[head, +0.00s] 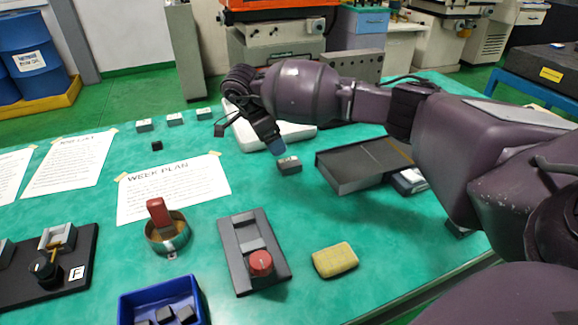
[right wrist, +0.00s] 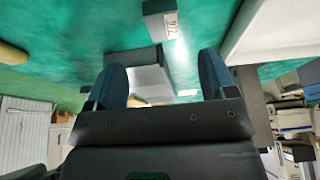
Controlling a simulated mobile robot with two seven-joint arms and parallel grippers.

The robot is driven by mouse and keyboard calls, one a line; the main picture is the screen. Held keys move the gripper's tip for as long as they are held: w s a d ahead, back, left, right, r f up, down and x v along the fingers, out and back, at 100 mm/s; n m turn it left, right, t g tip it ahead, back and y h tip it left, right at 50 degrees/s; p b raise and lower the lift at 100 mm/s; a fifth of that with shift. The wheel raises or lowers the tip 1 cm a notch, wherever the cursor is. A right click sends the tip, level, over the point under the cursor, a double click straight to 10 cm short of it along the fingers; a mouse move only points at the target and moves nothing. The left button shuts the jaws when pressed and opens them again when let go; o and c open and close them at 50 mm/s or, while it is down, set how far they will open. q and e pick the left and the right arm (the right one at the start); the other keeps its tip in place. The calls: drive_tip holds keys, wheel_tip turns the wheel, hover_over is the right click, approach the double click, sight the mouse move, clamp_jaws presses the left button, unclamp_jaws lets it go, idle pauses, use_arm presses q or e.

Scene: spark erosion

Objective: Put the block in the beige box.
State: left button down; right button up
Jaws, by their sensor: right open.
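A small grey block (head: 289,166) with a white label lies on the green table, just below the blue fingertip of my right gripper (head: 262,142). In the right wrist view a labelled grey block (right wrist: 160,24) lies at the top, beyond the fingertips of the open, empty gripper (right wrist: 162,80). Several similar labelled blocks, one of them at the back (head: 175,119), stand in a row at the table's far left. A pale, off-white box or tray (head: 300,132) is partly hidden behind my right gripper; I cannot tell whether it is the beige box. My left gripper is out of view.
A dark flat case (head: 350,168) lies right of the block. A blue bin (head: 126,304) with dark pieces, a red-knobbed fixture (head: 243,235), a yellow sponge (head: 335,260) and a round tin holder (head: 177,240) stand in front. Taped paper (head: 175,190) covers the middle left.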

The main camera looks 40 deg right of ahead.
sight(286, 163)
drive_tip(key=b+x, duration=0.1)
drive_tip(key=x, duration=0.8)
drive_tip(key=shift+w+d+f, duration=0.1)
drive_tip(key=shift+w+f, duration=0.05)
drive_tip(key=shift+f, duration=0.2)
drive_tip(key=shift+c, duration=0.2)
drive_tip(key=shift+r, duration=0.15)
clamp_jaws()
